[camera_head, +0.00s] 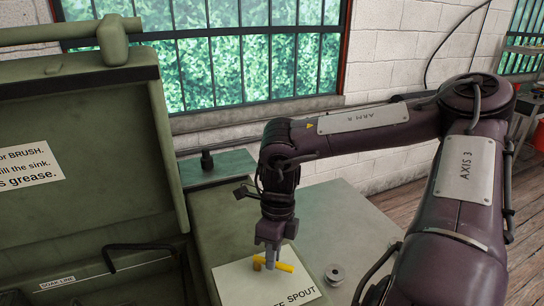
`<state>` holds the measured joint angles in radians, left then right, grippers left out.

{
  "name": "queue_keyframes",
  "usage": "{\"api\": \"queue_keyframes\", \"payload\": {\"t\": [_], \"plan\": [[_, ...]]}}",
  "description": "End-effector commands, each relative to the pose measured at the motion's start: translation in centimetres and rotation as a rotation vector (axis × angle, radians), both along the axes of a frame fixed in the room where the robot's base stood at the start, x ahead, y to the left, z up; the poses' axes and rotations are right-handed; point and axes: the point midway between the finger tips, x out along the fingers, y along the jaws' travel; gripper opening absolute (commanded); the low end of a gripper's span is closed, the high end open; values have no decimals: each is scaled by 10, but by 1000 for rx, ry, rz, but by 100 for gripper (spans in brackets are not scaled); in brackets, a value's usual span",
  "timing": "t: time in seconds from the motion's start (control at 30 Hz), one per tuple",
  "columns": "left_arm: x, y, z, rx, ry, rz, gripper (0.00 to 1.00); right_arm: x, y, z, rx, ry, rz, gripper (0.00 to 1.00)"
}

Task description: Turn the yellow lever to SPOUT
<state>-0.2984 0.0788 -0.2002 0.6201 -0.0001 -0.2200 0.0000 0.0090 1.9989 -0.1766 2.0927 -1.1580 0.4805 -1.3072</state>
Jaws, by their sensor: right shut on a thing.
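The yellow lever (285,266) lies over a white label plate (247,285) on the green bench top. The visible end of the label's text reads "SPOUT", at its lower right. My right gripper (271,262) points down from above and is shut on the yellow lever. Its fingers hide part of the lever. A small brown knob (257,263) shows at the lever's left end. My left gripper is not in view.
An open green sink cabinet (85,150) with a raised lid stands at left, with a black handle (140,247) in it. A small round metal part (334,273) sits right of the label. A dark fitting (207,160) stands behind. A window and white brick wall close off the back.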

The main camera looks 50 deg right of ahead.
Motion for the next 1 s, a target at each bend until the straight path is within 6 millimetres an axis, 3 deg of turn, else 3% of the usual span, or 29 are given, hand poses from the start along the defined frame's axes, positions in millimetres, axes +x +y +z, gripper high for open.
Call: {"api": "queue_keyframes", "payload": {"t": [0.4, 0.43, 0.6, 0.87, 1.0], "plan": [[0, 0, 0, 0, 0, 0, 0, 2, -1, 2, -4, -5, 8, 0], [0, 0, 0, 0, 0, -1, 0, 2, -1, 2, -4, -5, 8, 17], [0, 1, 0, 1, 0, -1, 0, 1, -1, 2, -3, -4, 8, 36], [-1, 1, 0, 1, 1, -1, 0, 1, -1, 2, -2, -2, 7, 36], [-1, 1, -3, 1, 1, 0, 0, 3, -4, 13, -4, -6, 8, 36]]}}
